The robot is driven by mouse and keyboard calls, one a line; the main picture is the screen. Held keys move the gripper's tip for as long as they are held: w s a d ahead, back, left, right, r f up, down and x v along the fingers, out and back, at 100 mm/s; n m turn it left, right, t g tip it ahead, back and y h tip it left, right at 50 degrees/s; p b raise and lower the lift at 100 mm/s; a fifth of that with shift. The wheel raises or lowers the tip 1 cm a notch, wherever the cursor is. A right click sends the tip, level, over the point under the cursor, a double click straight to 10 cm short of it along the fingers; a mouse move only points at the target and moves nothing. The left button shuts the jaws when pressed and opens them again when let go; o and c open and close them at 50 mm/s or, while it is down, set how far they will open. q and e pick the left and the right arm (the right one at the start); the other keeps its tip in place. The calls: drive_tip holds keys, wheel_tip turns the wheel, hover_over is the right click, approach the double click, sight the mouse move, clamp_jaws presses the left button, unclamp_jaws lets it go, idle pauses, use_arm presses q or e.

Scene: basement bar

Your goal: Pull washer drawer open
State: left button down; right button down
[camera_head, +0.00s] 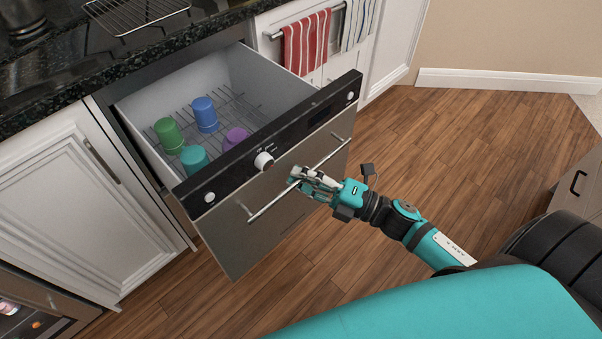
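The washer drawer (245,215) has a dark steel front with a control strip, a white knob and a long bar handle (269,206). It stands pulled out from under the counter, its inside showing. Inside, a green cup (168,135), a blue cup (204,114), a teal cup (194,160) and a purple cup (235,137) sit on a wire rack. My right gripper (299,175) is at the middle of the bar handle, its fingers around or against the bar. The fingers look closed on it, though their far side is hidden. My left gripper is out of the picture.
A dark granite counter (75,62) with a wire rack (135,12) runs above the drawer. A white cabinet (75,200) stands left, and striped towels (306,43) hang behind. Wooden floor (430,140) in front and to the right is clear.

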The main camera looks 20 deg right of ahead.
drive_tip(key=c, duration=2)
unclamp_jaws()
drive_tip(key=o, duration=0.5)
drive_tip(key=shift+c, duration=0.2)
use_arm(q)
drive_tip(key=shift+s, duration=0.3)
use_arm(e)
drive_tip(key=shift+o, duration=0.8)
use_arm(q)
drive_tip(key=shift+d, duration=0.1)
use_arm(e)
drive_tip(key=shift+s+d+f, duration=0.1)
drive_tip(key=shift+s+d, duration=0.1)
drive_tip(key=shift+d, duration=0.05)
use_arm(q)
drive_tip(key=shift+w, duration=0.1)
use_arm(e)
drive_tip(key=v, duration=0.7)
